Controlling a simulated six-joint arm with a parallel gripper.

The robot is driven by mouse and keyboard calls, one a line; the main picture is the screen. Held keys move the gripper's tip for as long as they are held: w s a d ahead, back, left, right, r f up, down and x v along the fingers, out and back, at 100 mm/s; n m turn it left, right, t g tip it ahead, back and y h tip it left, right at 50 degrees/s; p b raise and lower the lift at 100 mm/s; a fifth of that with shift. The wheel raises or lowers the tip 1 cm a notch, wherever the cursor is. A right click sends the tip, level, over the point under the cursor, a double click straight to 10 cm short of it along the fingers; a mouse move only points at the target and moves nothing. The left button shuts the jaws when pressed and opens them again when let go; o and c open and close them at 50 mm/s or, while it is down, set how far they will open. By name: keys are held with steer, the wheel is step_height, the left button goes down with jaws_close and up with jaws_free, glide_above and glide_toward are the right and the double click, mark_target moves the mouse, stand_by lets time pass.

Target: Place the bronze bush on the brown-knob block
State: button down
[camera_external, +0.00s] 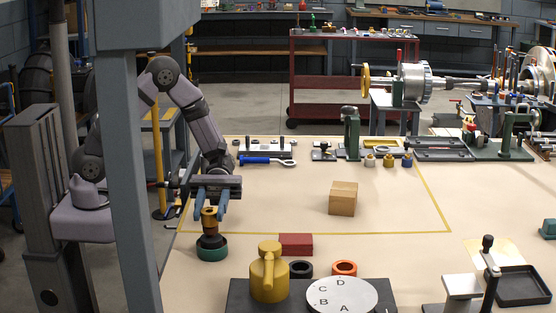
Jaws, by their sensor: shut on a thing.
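My gripper (209,208) is at the left of the bench, pointing down, with its blue fingers shut on the bronze bush (209,224). The bush is a small brown-gold cylinder, partly hidden between the fingers. Directly below it is a dark piece with a green ring-shaped base (212,253); I cannot tell whether the bush touches it. I cannot make out a brown-knob block for certain. Several small knobbed pieces stand in a row at the back, among them a pale one (369,161), a gold one (388,161) and a blue one (407,161).
A wooden block (343,199) stands mid-bench. A red block (296,244), a yellow handled piece (268,275), a black ring (301,269), an orange ring (344,268) and a lettered disc (342,296) are in front. The bench right of the wooden block is clear.

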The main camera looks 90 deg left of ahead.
steer(key=shift+f, duration=0.1)
steer(key=c, duration=1.3)
jaws_free()
steer(key=shift+o, duration=0.2)
steer(key=a+b, duration=0.1)
steer(key=a, duration=1.1)
steer(key=shift+r+b, duration=0.35)
steer(key=shift+r, duration=0.05)
